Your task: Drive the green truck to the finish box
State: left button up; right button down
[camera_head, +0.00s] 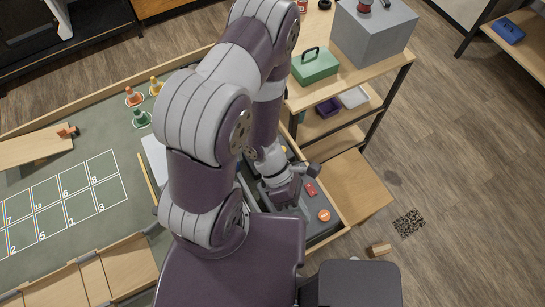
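I cannot make out a green truck; my arm hides a large part of the middle of the view. No box clearly marked as the finish shows either. White outlined numbered boxes (62,205) lie on the grey-green mat (80,256) at the left. My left gripper (296,204) is down over a wood-rimmed tray (326,232) with a dark inside, close to a red block (311,189) and an orange round piece (324,215). Its fingers are too small and dark to show whether they are open or holding anything. My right gripper is not in view.
Orange (134,97), yellow (156,86) and green (141,118) cones stand on the mat. A wooden ramp (30,150) bears a small orange item (68,132). A shelf (375,88) holds a green toolbox (315,66) and a grey box (374,35). The floor at right is mostly free.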

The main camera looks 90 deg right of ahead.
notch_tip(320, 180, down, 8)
jog(key=b, duration=0.7)
jog(key=shift+b, duration=0.3)
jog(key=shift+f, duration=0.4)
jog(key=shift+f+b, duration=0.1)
jog(key=shift+b, duration=0.25)
dwell(0.9)
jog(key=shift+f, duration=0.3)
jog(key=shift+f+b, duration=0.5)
jog(key=shift+b, duration=0.1)
dwell(0.5)
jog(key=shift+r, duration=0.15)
dwell(1.8)
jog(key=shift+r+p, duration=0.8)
jog(key=shift+p, duration=0.1)
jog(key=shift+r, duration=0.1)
